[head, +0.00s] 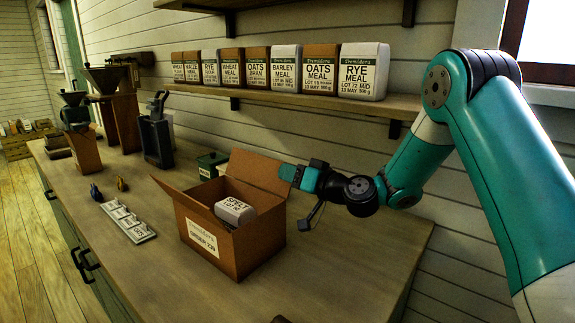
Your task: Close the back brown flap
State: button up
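An open brown cardboard box (247,250) stands on the workbench with a paper label on its front. Its back brown flap (255,172) stands up from the rear edge, tilted slightly back. Another flap (177,191) sticks out at the left side. A white-and-brown bag marked SPELT (236,209) lies inside the box. My gripper (297,177) reaches in from the right, with its tip at the right end of the back flap. I cannot tell whether it touches the flap, and its finger opening is not clear.
A shelf (270,95) with several labelled meal bags runs along the wall above. A dark green tin (207,165) stands behind the box. A label strip (128,221) lies to its left, with a black container (156,140) and mills farther back. The bench (345,270) is clear right of the box.

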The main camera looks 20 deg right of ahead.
jog(key=shift+w+a, duration=0.4)
jog(key=shift+w, duration=0.15)
grip_shut()
